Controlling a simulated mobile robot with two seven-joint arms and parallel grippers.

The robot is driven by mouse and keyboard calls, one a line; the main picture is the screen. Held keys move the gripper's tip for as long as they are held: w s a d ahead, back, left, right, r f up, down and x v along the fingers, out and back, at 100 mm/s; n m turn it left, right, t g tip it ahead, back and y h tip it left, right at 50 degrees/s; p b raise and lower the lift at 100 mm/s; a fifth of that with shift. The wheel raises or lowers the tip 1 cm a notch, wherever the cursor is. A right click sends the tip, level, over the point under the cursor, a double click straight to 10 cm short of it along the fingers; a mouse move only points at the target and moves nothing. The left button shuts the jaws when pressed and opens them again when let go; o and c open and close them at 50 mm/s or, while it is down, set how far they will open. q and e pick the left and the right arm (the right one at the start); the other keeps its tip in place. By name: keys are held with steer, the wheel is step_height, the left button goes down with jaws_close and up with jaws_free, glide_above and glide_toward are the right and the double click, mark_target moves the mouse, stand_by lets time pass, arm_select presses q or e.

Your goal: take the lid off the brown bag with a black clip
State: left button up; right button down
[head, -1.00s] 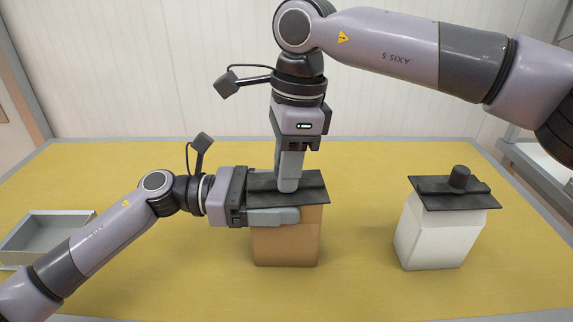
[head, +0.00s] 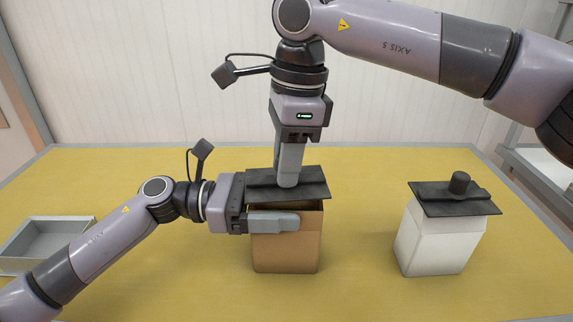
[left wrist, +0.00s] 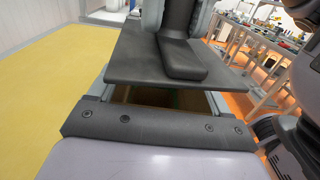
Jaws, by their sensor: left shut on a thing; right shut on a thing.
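The brown bag (head: 287,252) stands upright on the yellow table. My left gripper (head: 290,221) is shut on the bag's upper part from the left, one finger showing across its front. My right gripper (head: 288,182) points down from above and is shut on the black clip lid (head: 260,191); its fingers hide the knob. The lid is held slightly above the bag, with a gap showing the bag's open top. In the left wrist view, the lid (left wrist: 140,65) hangs over the dark bag opening (left wrist: 160,98).
A white bag (head: 432,243) with its own black clip lid (head: 440,202) and knob stands to the right. A grey tray (head: 50,238) sits at the far left. The table (head: 360,180) between the two bags is clear.

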steer(key=shift+r, duration=0.1)
steer(key=shift+r, duration=2)
arm_select(q)
steer(key=o, duration=1.4)
